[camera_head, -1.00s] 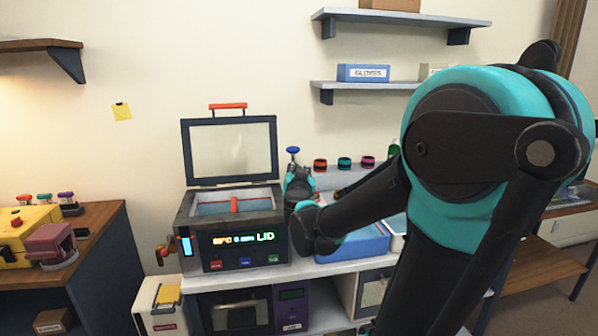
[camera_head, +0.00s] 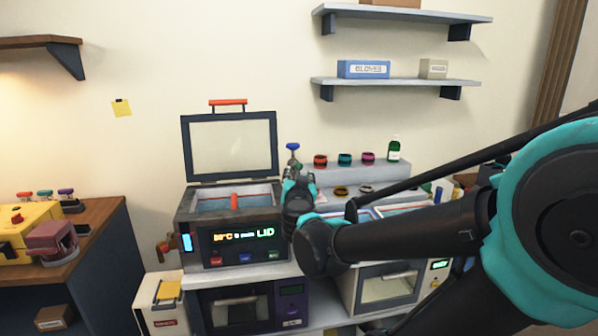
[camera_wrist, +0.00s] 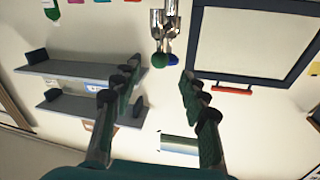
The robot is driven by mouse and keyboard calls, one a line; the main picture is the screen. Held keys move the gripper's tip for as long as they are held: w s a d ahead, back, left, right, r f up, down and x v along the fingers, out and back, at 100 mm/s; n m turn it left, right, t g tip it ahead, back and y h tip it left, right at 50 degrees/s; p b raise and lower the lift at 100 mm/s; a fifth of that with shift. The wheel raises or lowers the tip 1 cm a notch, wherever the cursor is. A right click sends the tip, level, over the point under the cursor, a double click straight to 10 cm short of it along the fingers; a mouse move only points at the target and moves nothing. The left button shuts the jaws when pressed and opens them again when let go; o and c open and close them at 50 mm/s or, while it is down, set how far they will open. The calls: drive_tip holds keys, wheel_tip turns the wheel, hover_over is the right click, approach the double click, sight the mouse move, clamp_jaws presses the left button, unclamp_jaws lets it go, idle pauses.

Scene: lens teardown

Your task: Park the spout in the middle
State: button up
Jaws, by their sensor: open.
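My gripper (camera_head: 297,180) is at the right side of the heated bath with the raised lid (camera_head: 229,148). In the wrist view my gripper (camera_wrist: 157,75) is open, with nothing between its fingers. Chrome tap fittings (camera_wrist: 164,20) with a green knob (camera_wrist: 159,61) and a blue knob (camera_wrist: 173,60) show beyond the fingertips, near the top edge. In the head view a blue knob (camera_head: 293,147) stands just above my gripper. I cannot clearly make out the spout; my gripper and arm cover that spot in the head view.
The bath's panel (camera_head: 243,236) reads LID. Coloured rings (camera_head: 344,159) and a green bottle (camera_head: 393,149) stand on a riser to the right. Wall shelves (camera_head: 395,82) hang above. A side table (camera_head: 97,230) with a yellow device (camera_head: 25,228) is at left.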

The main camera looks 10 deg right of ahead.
drive_tip(key=shift+s+a, duration=0.25)
drive_tip(key=shift+s, duration=0.95)
drive_tip(key=shift+s+a, duration=0.2)
drive_tip(key=shift+s, duration=0.95)
drive_tip(key=a+f+n+y, duration=0.2)
drive_tip(key=a+n+y, duration=0.4)
drive_tip(key=a+y, duration=0.2)
drive_tip(key=s+a+f+n+g+y, duration=0.1)
drive_tip(key=s+f+g, duration=0.15)
drive_tip(key=f, duration=0.35)
drive_tip(key=s+f+n+g, duration=0.1)
drive_tip(key=f+g, duration=0.2)
drive_tip(key=f, duration=0.3)
drive_tip(key=s+d+f+m+g+h, duration=0.3)
drive_tip(key=s+d+f+g+h, duration=0.2)
drive_tip(key=s+d+f+g, duration=0.3)
drive_tip(key=s+d+f, duration=0.4)
drive_tip(key=d+f, duration=0.1)
drive_tip(key=f, duration=0.1)
drive_tip(key=shift+s+f+m+h, duration=0.15)
drive_tip(key=shift+f+m+h, duration=0.15)
